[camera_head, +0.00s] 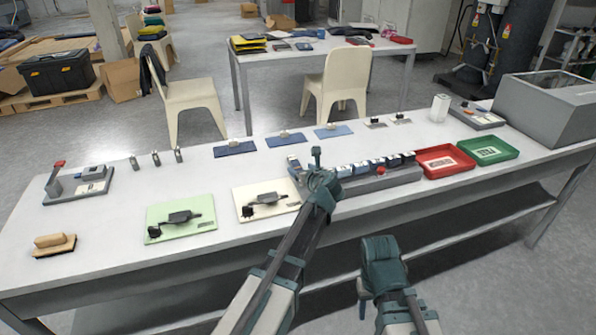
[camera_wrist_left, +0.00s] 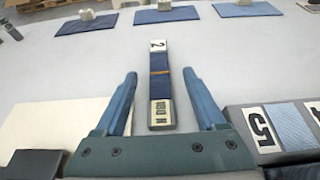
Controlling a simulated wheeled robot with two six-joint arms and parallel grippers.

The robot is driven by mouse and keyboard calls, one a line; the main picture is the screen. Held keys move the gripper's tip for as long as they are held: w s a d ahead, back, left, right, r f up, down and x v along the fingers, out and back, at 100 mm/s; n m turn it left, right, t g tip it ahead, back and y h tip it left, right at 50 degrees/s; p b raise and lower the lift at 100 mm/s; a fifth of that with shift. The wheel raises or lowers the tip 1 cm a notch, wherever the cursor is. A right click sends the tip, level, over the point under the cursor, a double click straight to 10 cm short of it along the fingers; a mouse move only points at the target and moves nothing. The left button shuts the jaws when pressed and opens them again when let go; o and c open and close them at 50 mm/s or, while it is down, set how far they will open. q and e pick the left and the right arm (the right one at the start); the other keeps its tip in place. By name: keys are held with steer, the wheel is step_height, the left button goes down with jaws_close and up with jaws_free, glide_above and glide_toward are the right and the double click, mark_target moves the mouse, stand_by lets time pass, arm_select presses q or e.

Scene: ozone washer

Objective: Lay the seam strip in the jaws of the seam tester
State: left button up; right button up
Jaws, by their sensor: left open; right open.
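The seam strip, dark blue with a white "2" label at its far end and a printed tag at its near end, lies on the table in the left wrist view (camera_wrist_left: 161,88). In the head view its far part shows (camera_head: 293,163), beside my left gripper (camera_head: 317,168). In the left wrist view my left gripper (camera_wrist_left: 159,74) is open, one finger on each side of the strip, with gaps between. My right gripper (camera_head: 380,262) is open, low in front of the table. A grey device with a red-tipped lever (camera_head: 82,186), possibly the seam tester, stands at far left.
A grey rack of numbered blue strips (camera_head: 385,165) stands right of the strip. Red (camera_head: 443,174) and green trays (camera_head: 489,160) and a grey box (camera_head: 550,105) lie further right. Cream (camera_head: 243,192) and green boards (camera_head: 195,232) and a wooden brush (camera_head: 54,242) are left.

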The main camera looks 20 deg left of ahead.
mark_target(297, 166)
arm_select(q)
steer(key=b+x, duration=0.1)
steer(key=x, duration=0.2)
steer(key=shift+a, duration=0.1)
steer(key=shift+r, duration=0.1)
jaws_close()
